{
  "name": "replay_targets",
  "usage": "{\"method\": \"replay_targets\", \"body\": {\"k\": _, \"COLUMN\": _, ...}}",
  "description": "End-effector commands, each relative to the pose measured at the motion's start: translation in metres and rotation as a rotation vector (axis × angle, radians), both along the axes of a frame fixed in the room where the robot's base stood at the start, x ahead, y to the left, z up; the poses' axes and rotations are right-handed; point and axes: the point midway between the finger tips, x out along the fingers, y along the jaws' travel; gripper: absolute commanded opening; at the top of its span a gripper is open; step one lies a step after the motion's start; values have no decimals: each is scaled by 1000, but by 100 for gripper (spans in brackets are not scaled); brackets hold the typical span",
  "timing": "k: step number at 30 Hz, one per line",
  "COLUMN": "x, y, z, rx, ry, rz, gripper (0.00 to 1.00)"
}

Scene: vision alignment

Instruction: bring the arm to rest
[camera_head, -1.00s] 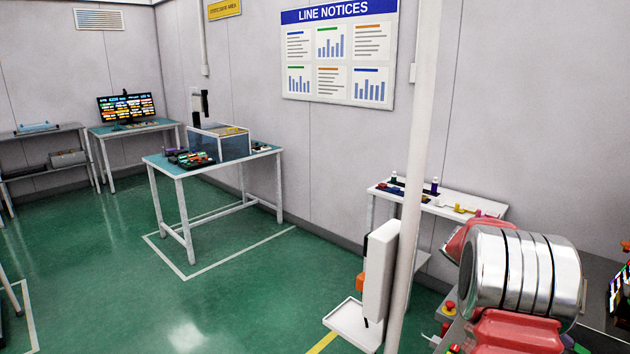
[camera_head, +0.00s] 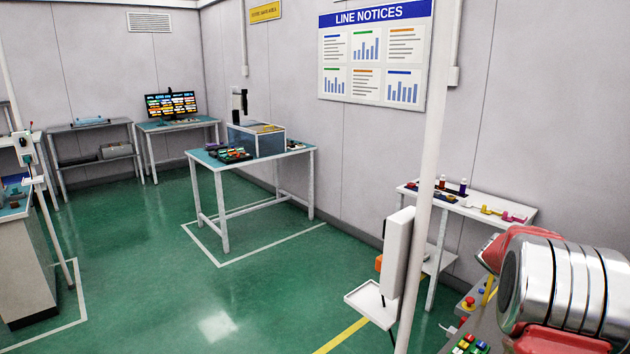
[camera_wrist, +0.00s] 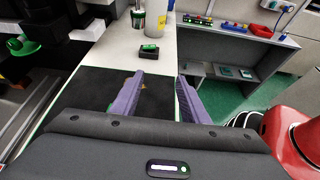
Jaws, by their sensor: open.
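My gripper (camera_wrist: 160,95) shows in the wrist view with two purple fingers spread apart and nothing between them. It hangs over a dark mat (camera_wrist: 85,90) on a light worktop. In the head view, part of my red and silver arm (camera_head: 565,290) fills the lower right; the gripper itself is not visible there.
A black block with a green top (camera_wrist: 149,49) lies beyond the fingers, near a pale cup (camera_wrist: 158,18). A table (camera_head: 222,168) stands farther back. Green floor between is clear.

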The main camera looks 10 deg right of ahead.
Motion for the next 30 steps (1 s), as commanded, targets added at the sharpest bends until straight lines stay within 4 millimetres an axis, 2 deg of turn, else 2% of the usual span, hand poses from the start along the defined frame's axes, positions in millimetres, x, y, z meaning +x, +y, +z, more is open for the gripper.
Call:
{"method": "replay_targets", "body": {"k": 8, "x": 5, "y": 22, "z": 6, "rx": -7, "ry": -86, "rz": 10, "gripper": 41}}
{"method": "replay_targets", "body": {"k": 14, "x": 12, "y": 46, "z": 12, "rx": -13, "ry": -179, "rz": 20, "gripper": 41}}
{"method": "replay_targets", "body": {"k": 17, "x": 16, "y": 64, "z": 16, "rx": -14, "ry": -245, "rz": 27, "gripper": 41}}
{"method": "replay_targets", "body": {"k": 30, "x": 30, "y": 174, "z": 29, "rx": 13, "ry": -641, "rz": 25, "gripper": 41}}
